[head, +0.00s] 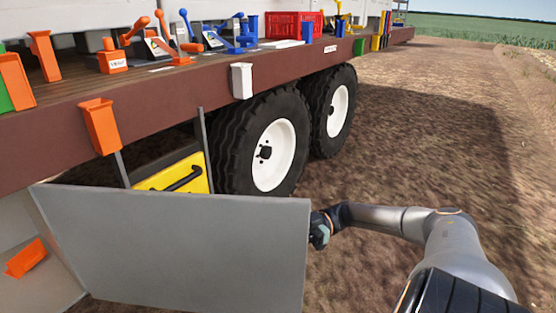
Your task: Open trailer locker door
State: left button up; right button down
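The locker door (180,245) is a large flat grey panel in the lower left of the head view. It stands swung out from the trailer, showing its broad face. Behind it, part of the locker inside shows, with a yellow-fronted box (178,177) with a black handle. My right gripper (320,231) is at the door's free right edge, touching or very close to it. Its fingers are too small and partly hidden to tell whether they hold the edge. My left gripper is out of view.
The trailer deck (190,85) runs above the locker, carrying several orange and blue tools and a red crate (290,24). Large black tires (268,145) stand behind the door. An orange holder (26,258) is at the lower left. Open dirt ground (420,130) lies to the right.

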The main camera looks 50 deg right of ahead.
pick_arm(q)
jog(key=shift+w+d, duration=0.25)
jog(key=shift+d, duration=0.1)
pick_arm(e)
jog(key=shift+w+d, duration=0.35)
jog(key=c, duration=0.7)
grip_release()
jog(key=shift+d, duration=0.1)
pick_arm(q)
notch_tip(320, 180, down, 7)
jog(key=b, duration=0.6)
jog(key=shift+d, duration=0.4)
pick_arm(e)
jog(key=shift+v, duration=6.15)
